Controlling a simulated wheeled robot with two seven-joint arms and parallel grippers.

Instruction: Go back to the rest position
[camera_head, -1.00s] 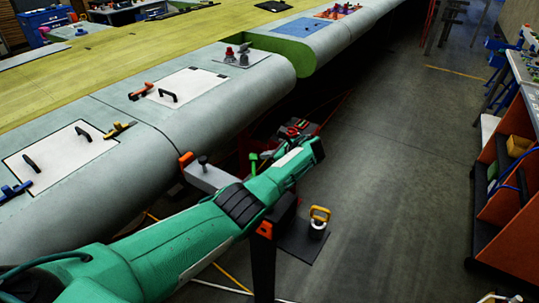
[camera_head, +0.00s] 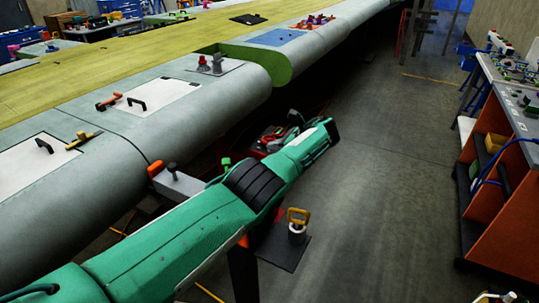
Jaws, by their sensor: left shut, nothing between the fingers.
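My left arm, green with black bands, comes in from the lower left and reaches up and right past the wing's edge. My left gripper (camera_head: 331,130) is at its dark far end, over the open floor side. It is shut with nothing in it, and its fingers are small and hard to make out. The long grey wing (camera_head: 185,135) lies to the left of the arm, with white panels and handles on top.
A post with a dark plate (camera_head: 280,252) bearing a yellow-handled object (camera_head: 297,222) stands beside my arm. A red toolbox (camera_head: 268,140) is behind it. An orange-sided workbench (camera_head: 500,210) stands at right. The grey floor (camera_head: 390,190) between is clear.

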